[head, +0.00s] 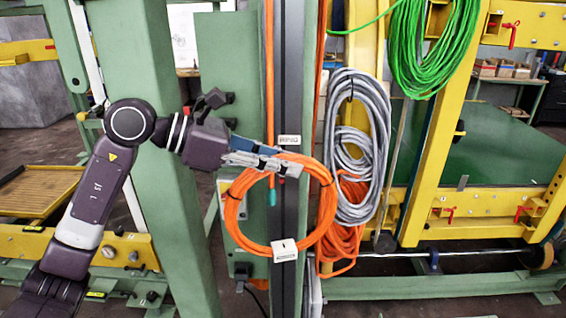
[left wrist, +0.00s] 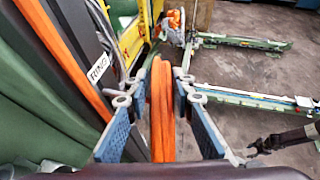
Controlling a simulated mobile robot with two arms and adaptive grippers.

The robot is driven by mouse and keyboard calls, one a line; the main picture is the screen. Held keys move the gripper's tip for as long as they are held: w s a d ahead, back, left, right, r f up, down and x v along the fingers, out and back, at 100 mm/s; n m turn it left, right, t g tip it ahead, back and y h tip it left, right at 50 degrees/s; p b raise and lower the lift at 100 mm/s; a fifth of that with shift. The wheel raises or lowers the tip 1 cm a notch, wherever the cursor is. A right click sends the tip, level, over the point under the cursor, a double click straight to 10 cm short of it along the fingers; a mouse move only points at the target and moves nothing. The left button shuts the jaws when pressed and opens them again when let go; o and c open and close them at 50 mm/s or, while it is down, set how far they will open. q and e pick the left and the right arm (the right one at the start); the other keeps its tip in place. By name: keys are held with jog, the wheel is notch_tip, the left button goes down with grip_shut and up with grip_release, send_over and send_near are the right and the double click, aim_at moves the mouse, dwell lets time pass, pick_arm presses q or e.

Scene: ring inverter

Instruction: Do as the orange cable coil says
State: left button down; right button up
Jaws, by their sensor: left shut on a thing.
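The orange cable coil (head: 231,212) hangs as a large ring in front of the dark vertical post, with black ties around it. My left gripper (head: 288,166) is shut on the top of the coil. In the left wrist view the coil's strands (left wrist: 162,110) pass between the two finger pads. A white tag (head: 284,250) sits at the bottom of the coil; its small mark is too small to read surely. A white label reading RING (head: 289,140) is on the post just above the coil. In the left wrist view, what looks like my right gripper (left wrist: 256,147) shows small at the lower right.
A grey cable coil (head: 352,205) hangs right of the post, with another orange bundle (head: 345,240) partly behind it. A green cable coil (head: 410,70) hangs on the yellow frame (head: 455,120). A green column (head: 150,60) stands close behind my left arm.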

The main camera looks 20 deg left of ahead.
pick_arm(q)
jog(key=shift+w+a+r+p, duration=0.1)
jog(key=shift+w+a+p, duration=0.15)
jog(key=shift+w, duration=0.4)
jog(key=shift+w+a+p, duration=0.1)
jog(key=shift+w+p, duration=0.2)
jog(key=shift+w, duration=0.4)
jog(key=shift+w+a+r+p, duration=0.1)
jog(key=shift+w+a+p, duration=0.15)
jog(key=shift+w, duration=0.4)
jog(key=shift+w+a+f+b, duration=0.15)
jog(key=shift+w+f+b, duration=0.2)
jog(key=shift+w+f, duration=0.2)
jog(key=shift+r, duration=0.1)
jog(key=c, duration=1.9)
grip_release()
jog(key=o, duration=0.3)
jog(key=shift+s, duration=0.15)
